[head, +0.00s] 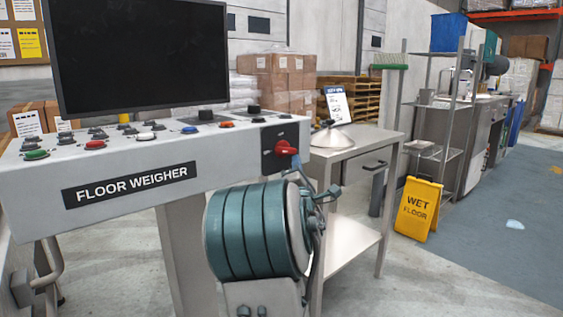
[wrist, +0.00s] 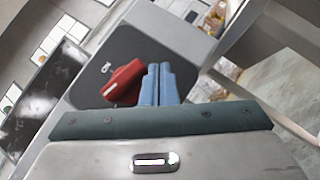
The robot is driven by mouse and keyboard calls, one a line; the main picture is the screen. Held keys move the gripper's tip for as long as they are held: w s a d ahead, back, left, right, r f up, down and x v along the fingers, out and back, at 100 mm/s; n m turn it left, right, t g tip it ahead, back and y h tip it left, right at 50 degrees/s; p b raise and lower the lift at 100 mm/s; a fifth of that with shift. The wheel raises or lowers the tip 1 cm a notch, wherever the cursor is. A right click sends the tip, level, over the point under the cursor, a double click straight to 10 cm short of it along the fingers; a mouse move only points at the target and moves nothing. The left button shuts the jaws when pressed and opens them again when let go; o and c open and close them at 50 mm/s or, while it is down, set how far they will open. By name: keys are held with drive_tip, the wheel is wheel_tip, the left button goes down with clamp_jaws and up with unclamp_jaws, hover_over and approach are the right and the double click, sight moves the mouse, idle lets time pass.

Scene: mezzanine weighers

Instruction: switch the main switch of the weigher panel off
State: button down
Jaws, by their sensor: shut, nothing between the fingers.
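The weigher panel (head: 215,160) is a pale console marked "FLOOR WEIGHER", at the left of the head view. Its main switch is a red rotary knob (head: 286,148) on a dark plate (head: 267,140) at the panel's right end. In the wrist view the red knob (wrist: 122,82) has a white mark at its lower left end, and small lettering beside it is too small to read surely. My gripper (wrist: 159,68) is shut and empty, its blue fingers together just right of the knob. I cannot tell whether they touch it. In the head view my arm largely hides the gripper.
A black monitor (head: 138,55) stands above the panel's rows of coloured buttons. A steel table (head: 352,150) with a scale is close on the right. A yellow wet-floor sign (head: 418,208) stands beyond it. The floor at the right is mostly clear.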

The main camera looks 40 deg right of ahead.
idle(0.4)
drive_tip(key=s+a+f+b, duration=0.2)
drive_tip(key=s+f, duration=0.5)
drive_tip(key=f, duration=0.3)
drive_tip(key=shift+s+f+b, duration=0.15)
drive_tip(key=shift+f+b, duration=0.15)
drive_tip(key=shift+f, duration=0.1)
